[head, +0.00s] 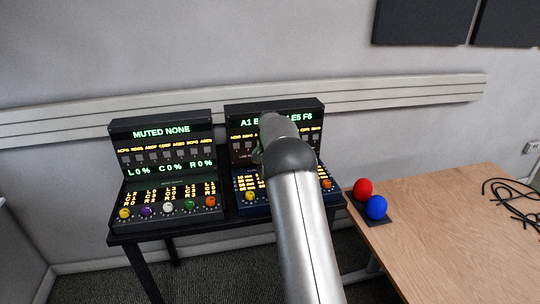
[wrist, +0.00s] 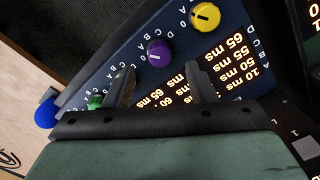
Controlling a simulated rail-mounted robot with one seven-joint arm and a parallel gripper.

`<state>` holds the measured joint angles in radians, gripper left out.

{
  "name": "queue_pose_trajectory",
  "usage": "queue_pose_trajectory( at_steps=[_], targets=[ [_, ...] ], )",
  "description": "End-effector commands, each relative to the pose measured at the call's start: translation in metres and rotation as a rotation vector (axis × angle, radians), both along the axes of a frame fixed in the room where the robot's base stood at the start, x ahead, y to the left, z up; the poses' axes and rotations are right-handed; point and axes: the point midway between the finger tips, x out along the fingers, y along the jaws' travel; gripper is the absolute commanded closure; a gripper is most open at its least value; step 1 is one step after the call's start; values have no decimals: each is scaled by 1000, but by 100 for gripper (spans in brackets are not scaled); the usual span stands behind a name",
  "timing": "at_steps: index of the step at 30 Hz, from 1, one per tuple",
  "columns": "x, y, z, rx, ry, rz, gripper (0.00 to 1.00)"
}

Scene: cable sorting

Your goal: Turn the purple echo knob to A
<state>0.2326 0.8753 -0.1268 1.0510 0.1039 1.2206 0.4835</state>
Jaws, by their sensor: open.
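The purple knob (wrist: 158,53) is on the blue panel of the right console (head: 241,207), between a yellow knob (wrist: 205,17) and a green knob (wrist: 95,101). In the head view my arm hides it. Letters and a 0 are printed around it; its exact setting is too small to tell. My gripper (wrist: 161,70) is open in the wrist view, one finger on each side of the knob's lower edge in the picture. The fingers appear apart from the knob, with lit ms readouts showing between them. In the head view my arm mostly hides the gripper.
The left console (head: 118,226) stands beside it with its own row of coloured knobs, including another purple one. A red ball (head: 363,187) and a blue ball (head: 376,207) sit at the wooden table's (head: 450,235) left edge. Black cables (head: 515,200) lie at the far right.

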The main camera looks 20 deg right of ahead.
Motion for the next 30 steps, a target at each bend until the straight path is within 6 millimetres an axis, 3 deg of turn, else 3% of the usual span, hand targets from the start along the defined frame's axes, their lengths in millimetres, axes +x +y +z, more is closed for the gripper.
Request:
queue_pose_trajectory(
  at_steps=[9,15,21,30],
  targets=[
    [1,0,79,-2,-5,0,49],
    [1,0,112,-2,-3,0,49],
    [0,0,124,0,0,-1,49],
    [0,0,125,0,0,-1,49]
  ],
)
